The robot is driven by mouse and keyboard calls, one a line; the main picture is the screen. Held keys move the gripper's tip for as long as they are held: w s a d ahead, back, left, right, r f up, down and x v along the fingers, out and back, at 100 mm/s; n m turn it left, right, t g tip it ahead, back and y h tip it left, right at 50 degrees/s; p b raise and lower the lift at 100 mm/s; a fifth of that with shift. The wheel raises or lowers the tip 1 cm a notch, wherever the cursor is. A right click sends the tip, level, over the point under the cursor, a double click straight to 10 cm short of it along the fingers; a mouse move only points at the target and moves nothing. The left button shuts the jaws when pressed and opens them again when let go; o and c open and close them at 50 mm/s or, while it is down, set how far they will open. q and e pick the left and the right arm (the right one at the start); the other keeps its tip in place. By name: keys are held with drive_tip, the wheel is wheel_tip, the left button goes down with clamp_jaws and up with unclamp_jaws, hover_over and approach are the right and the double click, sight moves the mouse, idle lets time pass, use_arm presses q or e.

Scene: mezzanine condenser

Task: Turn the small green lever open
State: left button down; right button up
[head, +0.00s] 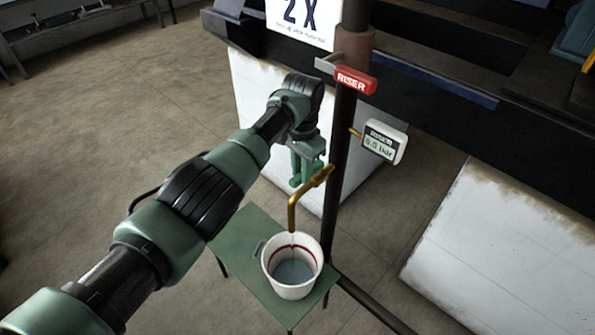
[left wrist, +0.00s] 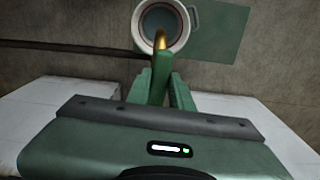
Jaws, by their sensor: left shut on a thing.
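The small green lever (left wrist: 161,72) shows in the left wrist view between the fingers of my left gripper (left wrist: 164,88), which is shut on it. In the head view my left gripper (head: 308,178) points down at the brass spout (head: 292,212) on the dark pipe, and it hides most of the lever. The spout bends down over a white bucket (head: 272,272). A thin pale line hangs below the spout's mouth. The bucket holds greyish water, with a red ring on the inner wall above it. My right gripper is not in view.
The bucket stands on a green table (head: 243,233). The upright dark pipe (head: 340,150) carries a red RISER handle (head: 356,80) and a gauge reading about 5.5 bar (head: 384,142), both close right of my arm. Open floor lies left.

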use_arm(q)
drive_tip(key=c, duration=1.2)
unclamp_jaws()
drive_tip(key=shift+c, duration=0.2)
drive_tip(key=shift+d, duration=0.1)
drive_tip(key=shift+r, duration=0.1)
wheel_tip(320, 180, up, 8)
drive_tip(key=shift+f+b, duration=0.15)
drive_tip(key=shift+b, duration=0.8)
drive_tip(key=shift+f, duration=0.1)
